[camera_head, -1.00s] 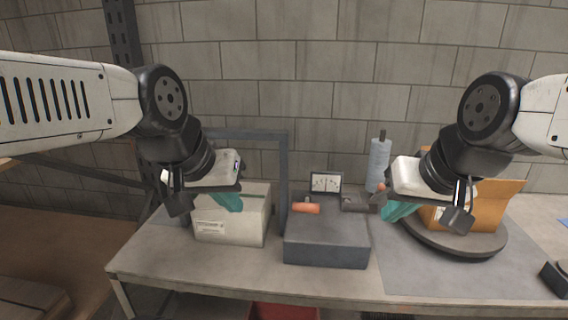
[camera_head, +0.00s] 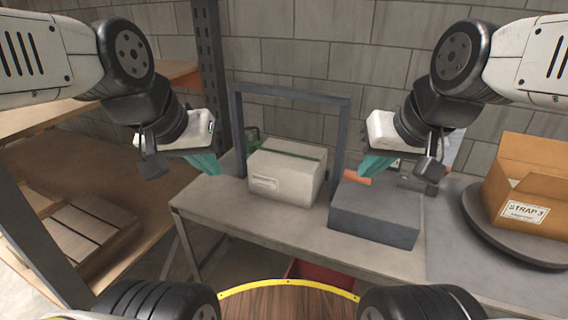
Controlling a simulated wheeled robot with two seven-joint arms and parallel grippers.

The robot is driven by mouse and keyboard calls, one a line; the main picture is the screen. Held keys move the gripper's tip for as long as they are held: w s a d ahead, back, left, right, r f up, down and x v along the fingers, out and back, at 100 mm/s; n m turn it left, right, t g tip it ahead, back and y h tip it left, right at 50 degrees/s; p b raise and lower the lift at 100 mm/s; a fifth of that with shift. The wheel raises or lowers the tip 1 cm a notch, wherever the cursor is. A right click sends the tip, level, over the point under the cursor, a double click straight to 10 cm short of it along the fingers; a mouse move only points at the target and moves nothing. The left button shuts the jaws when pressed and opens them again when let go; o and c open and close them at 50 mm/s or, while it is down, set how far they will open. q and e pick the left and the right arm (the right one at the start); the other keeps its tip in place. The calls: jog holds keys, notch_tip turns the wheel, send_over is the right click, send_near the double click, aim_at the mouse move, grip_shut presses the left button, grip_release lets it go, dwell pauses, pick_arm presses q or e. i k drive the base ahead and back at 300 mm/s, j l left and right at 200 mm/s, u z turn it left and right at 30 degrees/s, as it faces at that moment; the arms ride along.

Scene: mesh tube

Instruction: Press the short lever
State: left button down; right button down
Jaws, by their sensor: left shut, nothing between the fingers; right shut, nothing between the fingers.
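A grey block (camera_head: 375,213) stands on the grey workbench (camera_head: 250,225). A lever with an orange handle (camera_head: 357,177) shows at its back left. I cannot tell which one is shorter. My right gripper (camera_head: 376,166), with teal fingertips, is shut and empty; in the picture it overlaps the area just above the orange handle, and I cannot tell its gap to it. My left gripper (camera_head: 206,164) is shut and empty, in front and left of a white box.
The white box (camera_head: 287,172) with a green stripe stands under a grey metal frame (camera_head: 237,130). An open cardboard box (camera_head: 530,180) sits on a round dark turntable (camera_head: 480,225) at right. A shelf rack stands at left. A yellow-edged wooden surface (camera_head: 285,300) shows at the bottom.

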aim_at(402, 182)
jog(key=z, duration=1.1)
jog(key=i+j+z, duration=0.2)
jog(key=j, duration=0.1)
